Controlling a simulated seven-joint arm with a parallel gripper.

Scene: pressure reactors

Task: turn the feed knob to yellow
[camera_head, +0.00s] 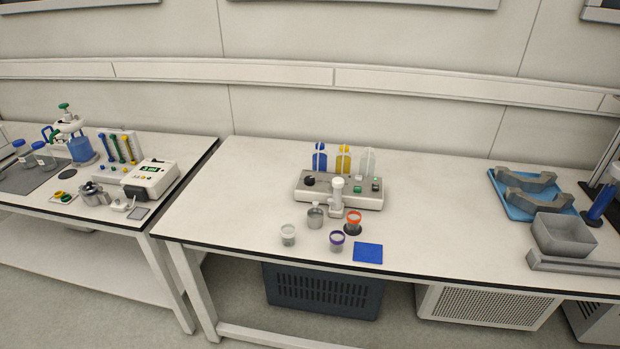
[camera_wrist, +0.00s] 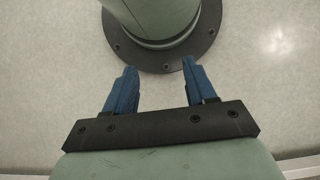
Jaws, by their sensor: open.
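A grey and white feed unit (camera_head: 340,192) stands on the middle bench in the head view. It carries a blue bottle (camera_head: 320,158), a yellow bottle (camera_head: 343,159) and a clear bottle (camera_head: 367,162) at its back. A black knob (camera_head: 310,181) sits at the left of its front panel; its pointer is too small to read. A white cylindrical part (camera_head: 338,192) stands at its front middle. My gripper (camera_wrist: 156,88) shows only in the wrist view. Its two blue fingers are apart with nothing between them. They point toward a round green-grey base of my own body, away from the unit.
In front of the unit stand a metal cup (camera_head: 315,218), a clear jar (camera_head: 288,235), a purple-rimmed jar (camera_head: 337,241) and an orange-rimmed jar (camera_head: 353,219). A blue pad (camera_head: 368,253) lies beside them. A grey bin (camera_head: 563,236) is at right. Bench left of the unit is clear.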

